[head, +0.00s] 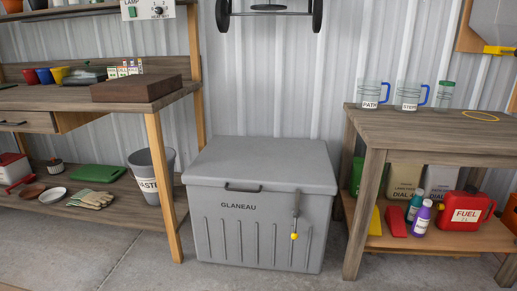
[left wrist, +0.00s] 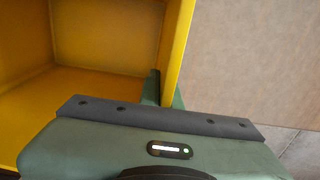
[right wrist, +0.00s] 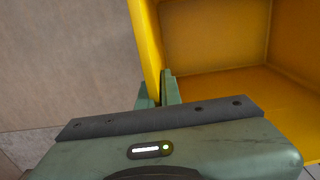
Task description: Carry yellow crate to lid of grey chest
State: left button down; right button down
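The grey chest (head: 252,225) stands on the floor in the middle of the head view, between a workbench and a side table. Its lid (head: 262,162) is shut and bare on top. The yellow crate is outside the head view; its open inside shows in the left wrist view (left wrist: 105,30) and the right wrist view (right wrist: 215,30). My left gripper (left wrist: 163,95) is shut on one crate wall, one finger inside and one outside. My right gripper (right wrist: 157,92) is shut on another wall in the same way. The visible crate floor is empty.
A workbench (head: 45,97) with a dark wooden block (head: 137,88) stands left, a grey bin (head: 152,172) beneath it. A side table (head: 430,128) with clear mugs stands right. A handle with a yellow tip (head: 295,222) hangs on the chest front. Concrete floor lies in front.

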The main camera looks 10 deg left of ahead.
aim_at(268, 163)
jog(key=i+j, duration=0.3)
jog(key=i, duration=0.2)
jog(key=i+j, duration=0.35)
jog(key=i, duration=0.15)
